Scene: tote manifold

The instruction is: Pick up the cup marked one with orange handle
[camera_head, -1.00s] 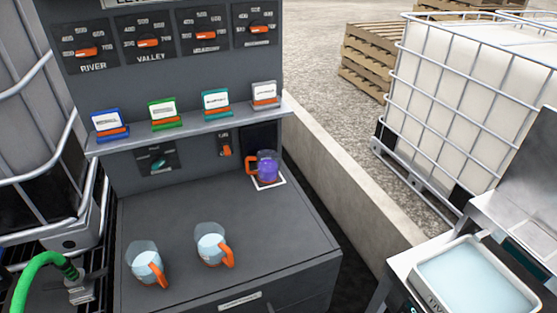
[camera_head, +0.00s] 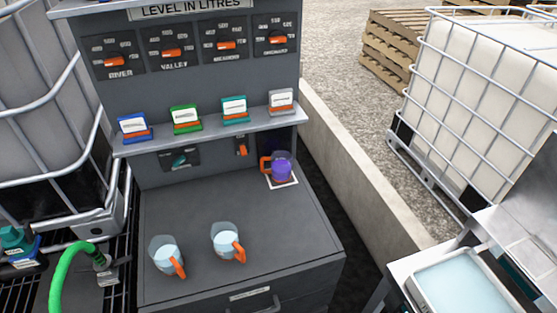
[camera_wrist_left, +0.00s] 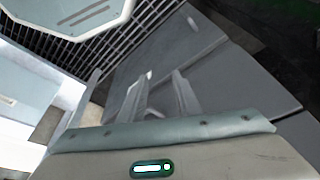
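Two clear cups with orange handles stand on the dark grey counter (camera_head: 240,200) in the head view: a left cup (camera_head: 164,254) and a right cup (camera_head: 225,240), both with pale contents. A third cup (camera_head: 281,170), filled purple and also with an orange handle, stands on a white-edged square at the back right. No number is readable on any cup. My left gripper (camera_wrist_left: 158,96) shows only in the left wrist view. Its two fingers are apart with nothing between them. My right gripper is in no frame.
A shelf (camera_head: 215,132) with several coloured card holders runs above the counter, under a panel of orange-marked dials. A green hose (camera_head: 66,270) is at the lower left. A tray of pale liquid (camera_head: 462,285) is at the lower right. The counter's middle is clear.

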